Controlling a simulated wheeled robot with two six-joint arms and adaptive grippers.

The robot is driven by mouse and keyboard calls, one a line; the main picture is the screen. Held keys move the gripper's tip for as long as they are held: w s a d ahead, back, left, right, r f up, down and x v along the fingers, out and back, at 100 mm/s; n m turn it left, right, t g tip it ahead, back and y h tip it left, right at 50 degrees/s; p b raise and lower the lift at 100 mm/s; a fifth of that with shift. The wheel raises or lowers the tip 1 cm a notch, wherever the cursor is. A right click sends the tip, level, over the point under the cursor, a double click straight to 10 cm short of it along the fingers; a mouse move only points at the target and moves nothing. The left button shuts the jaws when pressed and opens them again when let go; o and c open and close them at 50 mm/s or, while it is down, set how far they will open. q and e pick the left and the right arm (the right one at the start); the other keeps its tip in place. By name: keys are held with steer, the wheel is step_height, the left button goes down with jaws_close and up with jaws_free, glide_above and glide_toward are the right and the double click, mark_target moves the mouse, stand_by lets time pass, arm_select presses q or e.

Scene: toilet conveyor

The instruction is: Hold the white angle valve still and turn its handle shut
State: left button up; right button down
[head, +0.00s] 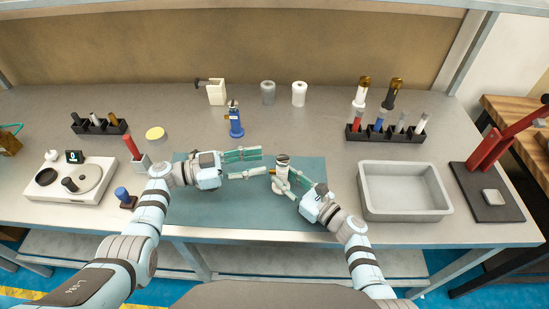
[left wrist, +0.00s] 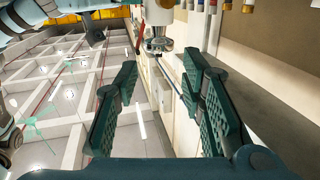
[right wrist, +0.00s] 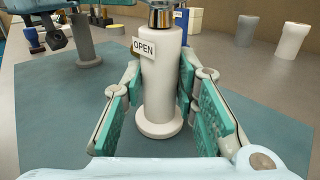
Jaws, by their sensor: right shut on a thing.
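The white angle valve (head: 282,163) stands upright on the teal mat (head: 305,220). In the right wrist view its white body (right wrist: 162,85) carries an "OPEN" tag (right wrist: 144,48). A chrome and brass part (right wrist: 161,14) tops it, cut off by the picture edge. My right gripper (head: 285,181) is shut on the white body, one finger on each side. My left gripper (head: 262,162) is open and empty, its fingers pointing right, just left of the valve. In the left wrist view a chrome part (left wrist: 158,44) shows beyond the spread fingers. The handle's shape is hard to make out.
A blue valve-like piece (head: 235,122) stands behind the mat, with pale cylinders (head: 268,92) further back. A grey tray (head: 403,211) lies right of the mat. A white scale-like device (head: 48,194) and a red-handled tool (head: 131,146) are left. The front mat is clear.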

mark_target(277, 162)
arm_select(q)
steer(key=v, duration=0.5)
steer(key=shift+a, duration=0.3)
steer(key=o, duration=0.3)
steer(key=shift+d+f, duration=0.15)
steer(key=s+d+n+t+y, duration=0.3)
steer(key=s+d+n+t, duration=0.1)
steer(key=n+t, duration=0.15)
steer(key=shift+m+t, duration=0.35)
steer(key=shift+m, duration=0.1)
steer(key=x, duration=1.1)
steer(key=shift+w+f, duration=0.1)
steer(key=shift+w, duration=0.15)
